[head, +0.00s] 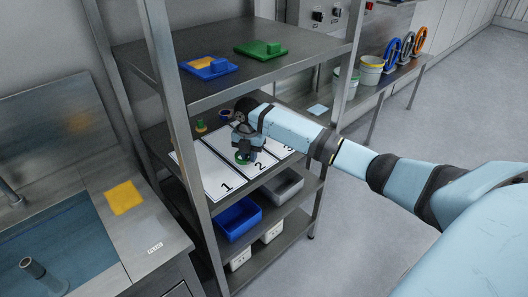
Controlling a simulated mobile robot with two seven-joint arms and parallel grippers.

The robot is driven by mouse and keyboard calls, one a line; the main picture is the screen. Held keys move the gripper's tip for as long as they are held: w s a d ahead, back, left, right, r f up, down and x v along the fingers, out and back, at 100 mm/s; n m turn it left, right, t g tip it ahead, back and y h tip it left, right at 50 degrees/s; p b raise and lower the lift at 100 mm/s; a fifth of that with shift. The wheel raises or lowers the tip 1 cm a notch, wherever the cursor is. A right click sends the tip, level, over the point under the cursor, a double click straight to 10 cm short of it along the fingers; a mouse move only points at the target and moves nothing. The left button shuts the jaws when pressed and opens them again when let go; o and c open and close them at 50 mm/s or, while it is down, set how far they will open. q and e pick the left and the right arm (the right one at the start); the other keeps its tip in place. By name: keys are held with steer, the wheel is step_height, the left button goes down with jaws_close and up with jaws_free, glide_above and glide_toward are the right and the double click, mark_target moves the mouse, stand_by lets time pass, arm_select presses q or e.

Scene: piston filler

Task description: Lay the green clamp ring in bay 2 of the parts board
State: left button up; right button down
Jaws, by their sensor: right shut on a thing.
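The parts board (200,162) is a white panel with numbered bays 1, 2 and 3, lying on the middle shelf of the rack. My right gripper (243,154) is over bay 2 (251,173), pointing down and shut on a small green ring, the clamp ring (243,160). The ring is partly hidden by the fingers. I cannot tell whether it touches the board. My arm covers part of bay 3. My left gripper is not in view.
The top shelf (215,90) hangs above the board, with a rack post (187,145) in front. Small green and blue parts stand behind the board. A blue bin (239,219) and a grey bin (284,188) sit below. A sink counter is at the left.

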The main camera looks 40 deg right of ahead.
glide_above(266, 159)
steer(key=shift+a, duration=0.4)
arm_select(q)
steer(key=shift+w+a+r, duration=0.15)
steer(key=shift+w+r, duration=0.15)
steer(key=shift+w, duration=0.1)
arm_select(e)
steer(key=shift+w+d+f, duration=0.1)
steer(key=shift+d+f, duration=0.15)
steer(key=shift+f, duration=0.65)
steer(key=shift+d+f, duration=0.25)
steer(key=shift+f, duration=0.65)
steer(key=c, duration=1.1)
jaws_free()
steer(key=shift+f, duration=0.15)
steer(key=shift+o, duration=0.2)
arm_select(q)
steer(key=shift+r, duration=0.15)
arm_select(e)
step_height(266, 159, up, 8)
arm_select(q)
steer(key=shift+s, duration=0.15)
arm_select(e)
steer(key=shift+f, duration=0.15)
